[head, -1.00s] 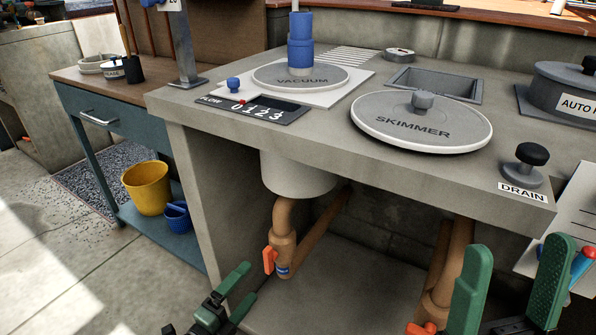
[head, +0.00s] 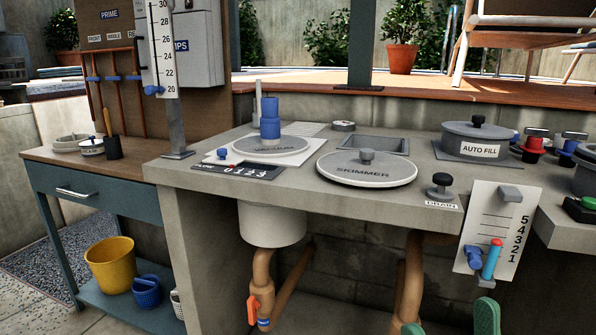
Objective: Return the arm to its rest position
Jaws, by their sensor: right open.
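My right gripper (head: 449,320) shows only as two green fingertips at the bottom edge of the head view, right of the middle. The fingertips stand apart with a gap between them, and nothing shows between them. The rest of the right arm is below the frame. My left gripper is out of view.
The skimmer lid (head: 367,172), vacuum plate (head: 268,146) and auto fill lid (head: 478,140) sit on the counter. Brown pipes (head: 262,280) run beneath it. A blue side table (head: 105,205) stands at left, with a yellow bucket (head: 110,265) on its lower shelf.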

